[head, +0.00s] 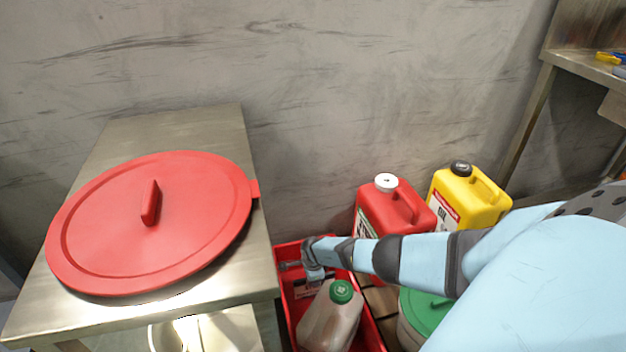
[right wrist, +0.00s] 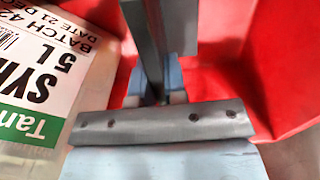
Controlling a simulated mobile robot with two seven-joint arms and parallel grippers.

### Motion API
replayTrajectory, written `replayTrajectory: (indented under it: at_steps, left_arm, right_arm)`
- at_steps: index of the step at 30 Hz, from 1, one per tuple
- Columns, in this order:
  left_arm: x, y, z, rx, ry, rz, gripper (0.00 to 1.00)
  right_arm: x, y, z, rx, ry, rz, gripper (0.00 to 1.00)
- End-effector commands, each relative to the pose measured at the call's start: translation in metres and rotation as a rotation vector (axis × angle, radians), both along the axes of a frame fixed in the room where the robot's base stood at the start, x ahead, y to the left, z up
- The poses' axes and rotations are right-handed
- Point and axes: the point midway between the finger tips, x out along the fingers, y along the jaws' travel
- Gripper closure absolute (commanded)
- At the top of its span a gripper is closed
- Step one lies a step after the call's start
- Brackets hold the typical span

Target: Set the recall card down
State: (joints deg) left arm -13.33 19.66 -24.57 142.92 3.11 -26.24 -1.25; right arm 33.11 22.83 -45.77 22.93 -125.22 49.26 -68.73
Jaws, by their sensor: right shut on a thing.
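My right arm reaches in from the right in the head view. Its gripper (head: 314,272) points down inside a red crate (head: 284,300) on the floor. It is shut on a thin flat thing, seen as a printed card (head: 318,286) just below the fingers; I take it for the recall card. In the right wrist view the fingers and a grey, edge-on plate (right wrist: 148,45) overlap, and the card's face is hidden. I cannot tell whether the card touches the crate floor. My left gripper is not in view.
A translucent jug with a green cap (head: 341,292) stands in the crate, its label (right wrist: 40,75) close to my gripper. Red (head: 366,212) and yellow (head: 460,200) canisters stand behind. A steel table (head: 190,125) with a red lid (head: 110,225) is left.

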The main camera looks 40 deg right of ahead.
Motion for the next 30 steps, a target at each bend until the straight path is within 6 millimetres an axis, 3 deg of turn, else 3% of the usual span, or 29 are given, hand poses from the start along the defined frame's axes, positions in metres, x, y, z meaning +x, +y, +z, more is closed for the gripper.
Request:
replayTrajectory:
  at_steps: [12,13,15,16,30]
  left_arm:
    - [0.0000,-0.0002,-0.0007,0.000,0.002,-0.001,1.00]
    - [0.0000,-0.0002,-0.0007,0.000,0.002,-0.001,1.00]
    - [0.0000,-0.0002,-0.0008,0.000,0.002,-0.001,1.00]
    - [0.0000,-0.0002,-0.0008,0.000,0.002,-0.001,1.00]
    - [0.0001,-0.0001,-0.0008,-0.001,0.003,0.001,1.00]
  right_arm:
    - [0.0001,0.0003,-0.0087,-0.001,-0.002,0.001,1.00]
    - [0.0000,0.0004,-0.0089,-0.001,-0.002,0.001,0.81]
    - [-0.0001,0.0004,-0.0089,-0.001,-0.002,0.001,0.65]
    - [-0.0001,0.0004,-0.0089,-0.001,-0.002,0.001,0.62]
    - [0.0000,-0.0008,-0.0035,-0.001,-0.002,0.003,0.62]
